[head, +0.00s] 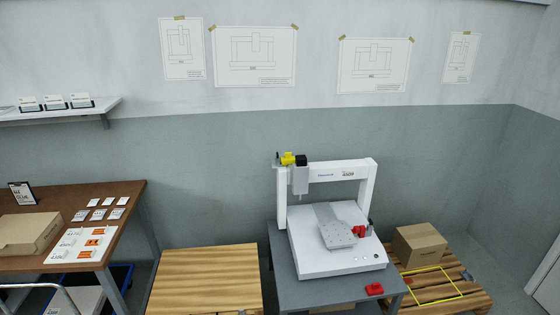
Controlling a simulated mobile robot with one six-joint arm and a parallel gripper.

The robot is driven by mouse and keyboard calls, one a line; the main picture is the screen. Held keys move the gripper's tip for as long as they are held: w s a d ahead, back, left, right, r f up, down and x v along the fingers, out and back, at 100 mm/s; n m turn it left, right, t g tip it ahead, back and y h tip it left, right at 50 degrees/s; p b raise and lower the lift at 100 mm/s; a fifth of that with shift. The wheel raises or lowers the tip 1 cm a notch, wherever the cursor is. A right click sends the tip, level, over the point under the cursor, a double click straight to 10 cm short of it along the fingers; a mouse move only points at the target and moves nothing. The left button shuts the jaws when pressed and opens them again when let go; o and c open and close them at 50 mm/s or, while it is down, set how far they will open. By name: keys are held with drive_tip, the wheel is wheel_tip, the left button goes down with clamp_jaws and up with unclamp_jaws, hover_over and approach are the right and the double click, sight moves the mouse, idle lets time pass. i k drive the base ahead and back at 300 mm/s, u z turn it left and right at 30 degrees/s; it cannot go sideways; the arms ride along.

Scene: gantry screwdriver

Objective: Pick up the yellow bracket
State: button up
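A small yellow part (288,158), which looks like the yellow bracket, sits at the top left of the white gantry machine (369,178). It is beside a black block (301,160) above the gantry's vertical head (299,182). Its exact shape and how it is held are too small to tell. The gantry machine stands on a grey table (290,292). My gripper is not in view.
A red block (374,289) lies on the grey table's front right. A wooden-topped table (205,280) to the left is bare. A brown workbench (125,195) holds a box and cards. A cardboard box (420,245) and a yellow-outlined square (462,294) are on a pallet at right.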

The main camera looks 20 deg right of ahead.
sight(288, 159)
drive_tip(key=z, duration=0.05)
drive_tip(key=i, duration=0.95)
